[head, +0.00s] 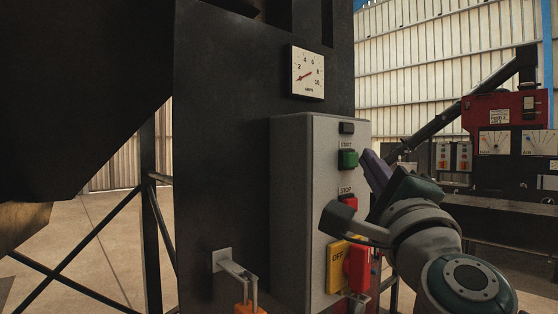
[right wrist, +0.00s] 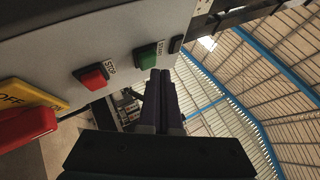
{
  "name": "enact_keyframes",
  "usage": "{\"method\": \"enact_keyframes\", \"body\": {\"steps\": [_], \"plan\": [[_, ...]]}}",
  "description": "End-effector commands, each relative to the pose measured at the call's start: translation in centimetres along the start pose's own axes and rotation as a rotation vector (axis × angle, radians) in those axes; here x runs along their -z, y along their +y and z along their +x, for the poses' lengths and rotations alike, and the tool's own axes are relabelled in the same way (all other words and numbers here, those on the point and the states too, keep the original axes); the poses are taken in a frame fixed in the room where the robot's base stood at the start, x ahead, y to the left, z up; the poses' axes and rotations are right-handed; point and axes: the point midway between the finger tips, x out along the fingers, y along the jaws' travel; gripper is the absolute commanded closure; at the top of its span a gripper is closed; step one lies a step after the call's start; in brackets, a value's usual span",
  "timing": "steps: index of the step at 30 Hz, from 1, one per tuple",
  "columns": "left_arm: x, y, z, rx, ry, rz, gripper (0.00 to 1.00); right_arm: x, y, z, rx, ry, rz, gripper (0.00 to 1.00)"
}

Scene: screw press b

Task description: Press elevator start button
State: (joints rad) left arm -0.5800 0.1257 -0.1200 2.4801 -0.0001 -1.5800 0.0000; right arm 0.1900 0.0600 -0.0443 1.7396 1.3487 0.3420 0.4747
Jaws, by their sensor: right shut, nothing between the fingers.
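The green start button (head: 348,159) sits on the front of a grey control box (head: 292,210), under the label START. It also shows in the right wrist view (right wrist: 146,57). My left gripper is not in view.
A yellow plate with a red rotary switch (head: 357,268) is low on the box, next to my right arm. An ammeter dial (head: 307,73) is above on the dark column (head: 225,130). A red machine panel (head: 504,125) stands at the far right. An orange padlock (head: 248,309) hangs below left.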

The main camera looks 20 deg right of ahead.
Motion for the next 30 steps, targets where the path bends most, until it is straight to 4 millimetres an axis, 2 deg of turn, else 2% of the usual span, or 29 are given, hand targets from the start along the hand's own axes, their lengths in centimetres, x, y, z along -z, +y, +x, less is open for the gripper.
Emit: {"method": "enact_keyframes", "body": {"steps": [30], "plan": [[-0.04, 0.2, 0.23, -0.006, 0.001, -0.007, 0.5, -0.48, 0.51, 0.64, -0.001, 0.0, 0.001, 1.0]]}}
